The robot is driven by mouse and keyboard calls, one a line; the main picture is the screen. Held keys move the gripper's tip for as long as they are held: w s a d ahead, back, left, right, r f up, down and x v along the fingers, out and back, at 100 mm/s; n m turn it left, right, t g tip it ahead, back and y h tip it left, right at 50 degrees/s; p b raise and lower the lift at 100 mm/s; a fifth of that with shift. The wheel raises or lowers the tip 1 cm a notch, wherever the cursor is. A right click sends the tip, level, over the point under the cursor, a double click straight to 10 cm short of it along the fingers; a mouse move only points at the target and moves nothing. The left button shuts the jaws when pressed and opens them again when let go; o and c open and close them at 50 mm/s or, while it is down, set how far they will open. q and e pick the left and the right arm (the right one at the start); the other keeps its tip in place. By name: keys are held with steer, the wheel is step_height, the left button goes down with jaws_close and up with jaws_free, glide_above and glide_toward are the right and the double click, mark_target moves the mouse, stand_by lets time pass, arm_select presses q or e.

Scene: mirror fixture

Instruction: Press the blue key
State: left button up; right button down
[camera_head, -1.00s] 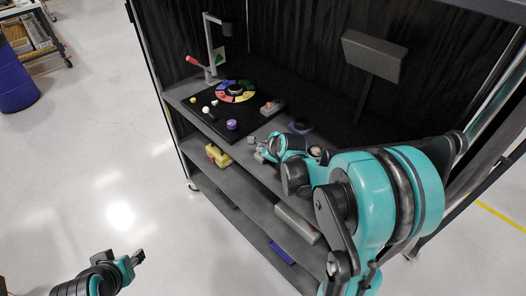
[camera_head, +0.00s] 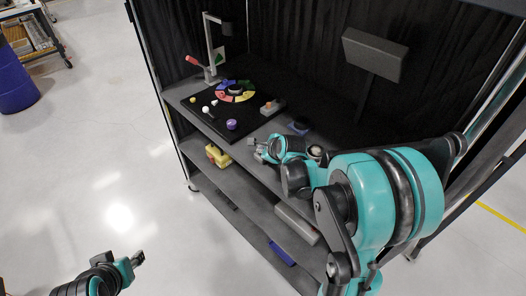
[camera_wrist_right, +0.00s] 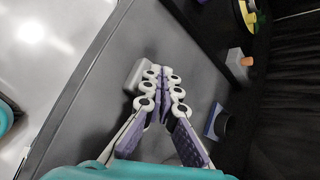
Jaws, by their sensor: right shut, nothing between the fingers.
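A ring of coloured segments (camera_head: 235,91) lies on the black board on the shelf top; red, yellow and green show. Part of the ring also shows at the upper right of the right wrist view (camera_wrist_right: 249,14). My right gripper (camera_head: 256,150) is over the front of the shelf top, apart from the ring and nearer to me. In the right wrist view its fingers (camera_wrist_right: 162,76) are shut with nothing between them. My left gripper (camera_head: 138,258) is far off, over the floor at lower left; its jaws are too small to judge.
On the board (camera_head: 206,117) stand a purple knob (camera_head: 231,124) and small coloured pieces. A grey block with an orange knob (camera_head: 271,107) and a dark round part on a blue base (camera_head: 299,128) stand to the right. A lamp-like post (camera_head: 209,47) rises behind. A yellow object (camera_head: 217,156) sits below.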

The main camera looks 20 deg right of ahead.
steer(key=shift+f, duration=0.15)
steer(key=shift+r+p, duration=0.4)
steer(key=shift+r, duration=0.3)
step_height(320, 180, up, 6)
steer(key=p, duration=0.4)
steer(key=shift+p, duration=0.35)
